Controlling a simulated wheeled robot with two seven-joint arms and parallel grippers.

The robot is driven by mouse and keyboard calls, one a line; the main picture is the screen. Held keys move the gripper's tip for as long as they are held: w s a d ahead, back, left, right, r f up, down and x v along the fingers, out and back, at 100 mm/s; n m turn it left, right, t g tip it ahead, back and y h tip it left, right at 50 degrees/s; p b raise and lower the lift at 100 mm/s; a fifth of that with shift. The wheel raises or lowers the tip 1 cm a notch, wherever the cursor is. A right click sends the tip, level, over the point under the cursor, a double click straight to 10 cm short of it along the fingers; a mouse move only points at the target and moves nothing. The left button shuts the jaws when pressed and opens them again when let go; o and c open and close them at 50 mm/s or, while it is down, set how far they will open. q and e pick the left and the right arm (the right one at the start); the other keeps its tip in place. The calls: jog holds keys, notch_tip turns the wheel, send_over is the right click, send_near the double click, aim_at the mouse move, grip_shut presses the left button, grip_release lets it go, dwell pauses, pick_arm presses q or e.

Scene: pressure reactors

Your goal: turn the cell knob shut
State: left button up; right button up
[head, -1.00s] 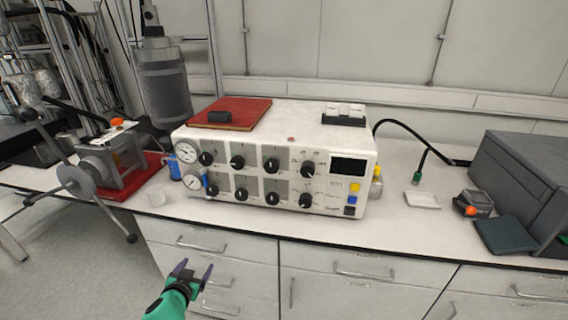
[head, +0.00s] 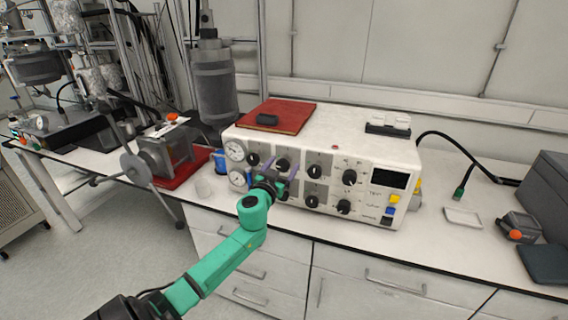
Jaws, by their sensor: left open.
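The white control box (head: 330,140) stands on the bench with two rows of black knobs on its front panel. The top row shows knobs at the left end (head: 253,159), third along (head: 314,171) and right end (head: 349,177). Two lower knobs show, one (head: 312,201) beside the other (head: 344,207). Labels are too small to read, so I cannot tell which is the cell knob. My left gripper (head: 281,167) is open in front of the panel's left half, its purple fingers near the second top knob. Contact is unclear. It hides part of the lower row. My right gripper is out of view.
Two gauges (head: 235,151) sit at the panel's left end. A red book (head: 278,115) lies on the box. A white tray (head: 463,217) and orange-knobbed device (head: 517,228) lie right.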

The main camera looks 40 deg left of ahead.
pick_arm(q)
jog(key=shift+w+a, duration=0.15)
jog(key=shift+w, duration=0.35)
jog(key=shift+s, duration=0.1)
jog(key=shift+c, duration=0.3)
grip_shut()
